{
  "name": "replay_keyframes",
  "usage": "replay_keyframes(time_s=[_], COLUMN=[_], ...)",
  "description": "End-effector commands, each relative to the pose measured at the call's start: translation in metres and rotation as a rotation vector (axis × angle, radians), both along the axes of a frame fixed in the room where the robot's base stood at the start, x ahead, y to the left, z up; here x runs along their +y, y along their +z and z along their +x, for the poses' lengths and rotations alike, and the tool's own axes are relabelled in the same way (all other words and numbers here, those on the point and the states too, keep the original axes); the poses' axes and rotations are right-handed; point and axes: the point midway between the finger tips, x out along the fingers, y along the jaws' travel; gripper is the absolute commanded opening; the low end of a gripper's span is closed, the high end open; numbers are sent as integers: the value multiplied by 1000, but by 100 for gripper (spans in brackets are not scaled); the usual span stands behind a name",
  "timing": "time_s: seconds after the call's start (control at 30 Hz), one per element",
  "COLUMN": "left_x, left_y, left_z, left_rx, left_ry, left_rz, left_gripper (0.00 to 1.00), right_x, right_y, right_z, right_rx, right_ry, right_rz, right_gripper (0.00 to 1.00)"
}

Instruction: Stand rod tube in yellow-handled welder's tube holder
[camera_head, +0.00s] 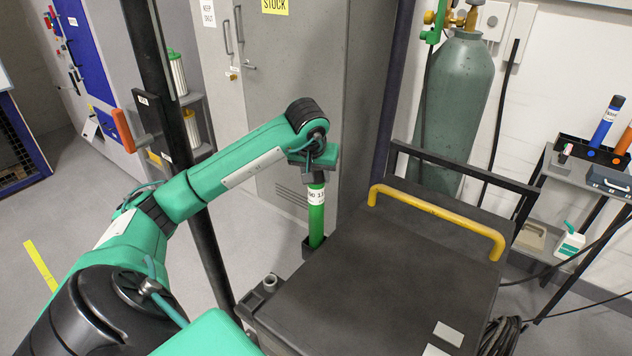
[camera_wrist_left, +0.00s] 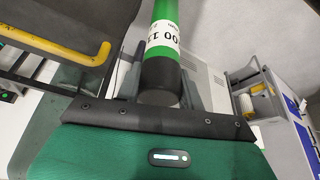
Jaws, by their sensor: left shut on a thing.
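A green rod tube (camera_head: 316,215) with a white label and a dark top end stands upright at the left side of the welder. My left gripper (camera_head: 318,174) is shut on its upper end. The tube also shows in the left wrist view (camera_wrist_left: 164,40), with its black end (camera_wrist_left: 161,80) between the fingers. The welder (camera_head: 370,280) has a dark flat top and a yellow handle (camera_head: 437,217). My right gripper is out of view.
A dark post (camera_head: 180,150) stands left, behind my arm. A grey cabinet (camera_head: 290,90) and green gas cylinder (camera_head: 455,110) stand behind. A shelf (camera_head: 590,165) with blue and orange tubes is right.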

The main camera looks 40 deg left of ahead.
Motion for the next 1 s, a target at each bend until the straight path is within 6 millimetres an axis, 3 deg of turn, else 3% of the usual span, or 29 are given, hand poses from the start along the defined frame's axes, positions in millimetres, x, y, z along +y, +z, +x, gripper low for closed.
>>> replay_keyframes(time_s=[0.3, 0.7, 0.73, 0.8, 1.0], left_x=[0, 0, 0, 0, 0], left_y=[-29, -35, -35, -34, -34], left_z=[0, 0, 0, 0, 0], left_rx=[1, -1, 1, 1, 1], left_ry=[-1, -1, -1, -1, -1], left_rz=[-1, 1, 0, 0, 0], left_gripper=[0, 0, 44, 58, 60], right_x=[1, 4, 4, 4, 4], right_y=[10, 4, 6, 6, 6], right_z=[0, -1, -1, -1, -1], right_rx=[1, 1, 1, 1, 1], right_ry=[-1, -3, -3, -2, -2], right_rz=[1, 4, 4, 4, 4], right_gripper=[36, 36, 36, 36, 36])
